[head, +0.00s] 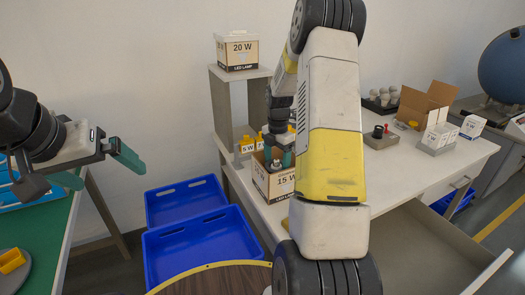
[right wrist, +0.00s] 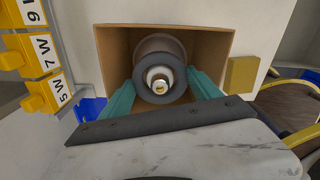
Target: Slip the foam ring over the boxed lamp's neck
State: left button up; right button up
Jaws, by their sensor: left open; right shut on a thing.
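The boxed lamp's carton, marked 15 W (head: 290,184), stands open on the white bench in the head view. In the right wrist view I look into the open carton (right wrist: 112,60). The lamp (right wrist: 159,87) is inside with its metal tip toward the camera. The dark grey foam ring (right wrist: 141,87) shows around the lamp's end; how far down the neck it sits cannot be told. My right gripper (head: 279,158) is at the carton's mouth, shut on the ring, its teal fingers (right wrist: 164,92) on either side. My left gripper (head: 97,168) is open and empty at the left, far from the carton.
A 20 W carton (head: 237,52) stands on a raised shelf. Yellow wattage tags (right wrist: 40,75) stand beside the 15 W carton. Blue crates (head: 200,250) are on the floor.

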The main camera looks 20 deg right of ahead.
jog(key=shift+f, duration=1.05)
jog(key=o, duration=1.4)
jog(key=shift+r, duration=0.15)
notch_tip(320, 180, up, 7)
jog(key=shift+w, duration=0.1)
jog(key=shift+r, duration=0.3)
